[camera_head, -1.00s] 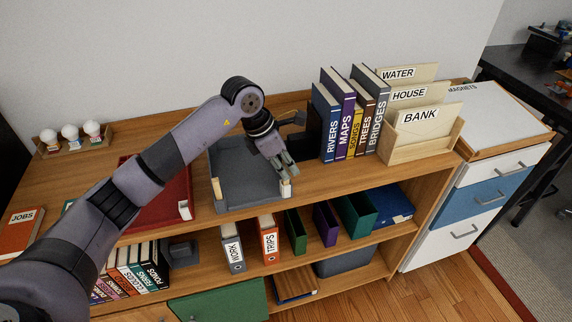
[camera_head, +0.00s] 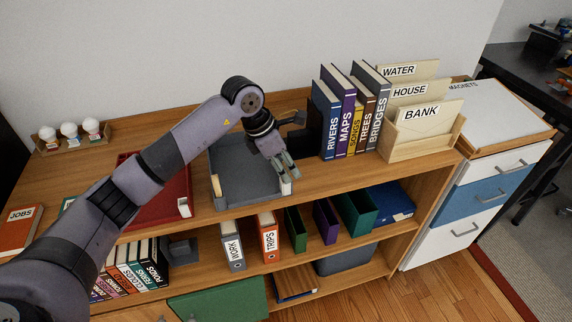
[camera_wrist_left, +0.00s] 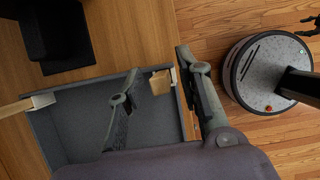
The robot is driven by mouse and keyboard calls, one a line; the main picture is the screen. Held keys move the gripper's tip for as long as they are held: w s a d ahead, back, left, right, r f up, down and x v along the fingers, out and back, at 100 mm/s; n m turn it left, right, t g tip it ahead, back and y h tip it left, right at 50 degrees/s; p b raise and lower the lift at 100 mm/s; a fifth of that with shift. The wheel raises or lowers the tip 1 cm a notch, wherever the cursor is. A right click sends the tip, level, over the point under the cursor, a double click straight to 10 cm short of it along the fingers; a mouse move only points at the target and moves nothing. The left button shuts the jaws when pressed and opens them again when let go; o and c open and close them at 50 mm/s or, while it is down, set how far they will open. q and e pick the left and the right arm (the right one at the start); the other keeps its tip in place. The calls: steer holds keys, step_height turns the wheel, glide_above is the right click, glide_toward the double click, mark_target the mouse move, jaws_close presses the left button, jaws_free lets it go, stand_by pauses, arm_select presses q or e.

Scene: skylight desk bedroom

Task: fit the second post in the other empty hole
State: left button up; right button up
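The grey tray (camera_head: 247,168) stands on the shelf top. A pale post (camera_head: 218,187) stands at its front-left corner; in the left wrist view it is the long light post (camera_wrist_left: 18,107) in a white corner socket. The second post (camera_head: 286,188) is at the front-right corner, and it shows nearly end-on, by a white socket, in the left wrist view (camera_wrist_left: 160,82). My left gripper (camera_head: 285,166) is open just above this post, which shows between its fingers, apart from both. How deep the post sits is hidden. A dark claw-like part at the wrist view's right edge may be my right gripper (camera_wrist_left: 309,26).
A dark block (camera_wrist_left: 55,35) is behind the grey tray. Upright books (camera_head: 345,115) and a wooden letter holder (camera_head: 435,140) stand to the right.

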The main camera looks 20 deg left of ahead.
arm_select(q)
steer(key=v, duration=1.2)
stand_by(0.5)
